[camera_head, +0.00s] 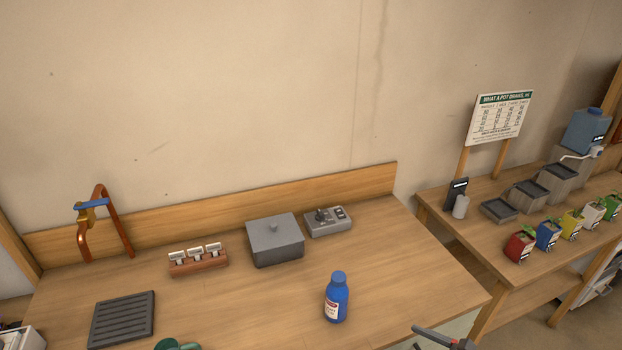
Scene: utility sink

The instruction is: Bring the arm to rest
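My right gripper (415,337) shows at the bottom edge, right of centre, partly cut off by the frame. Its two dark fingertips point left and stand apart, with nothing seen between them. It is near the front right part of the wooden bench (385,265), to the right of and nearer than a blue bottle (337,300). The bottle stands upright on the bench, apart from the gripper. My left gripper is not in view.
On the bench are a lidded grey box (275,242), a grey control unit (328,222), a wooden label holder (198,262), a dark slotted tray (122,320), a copper-coloured tap (88,230) and a green item (175,344). A second bench (480,222) holds several coloured pots.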

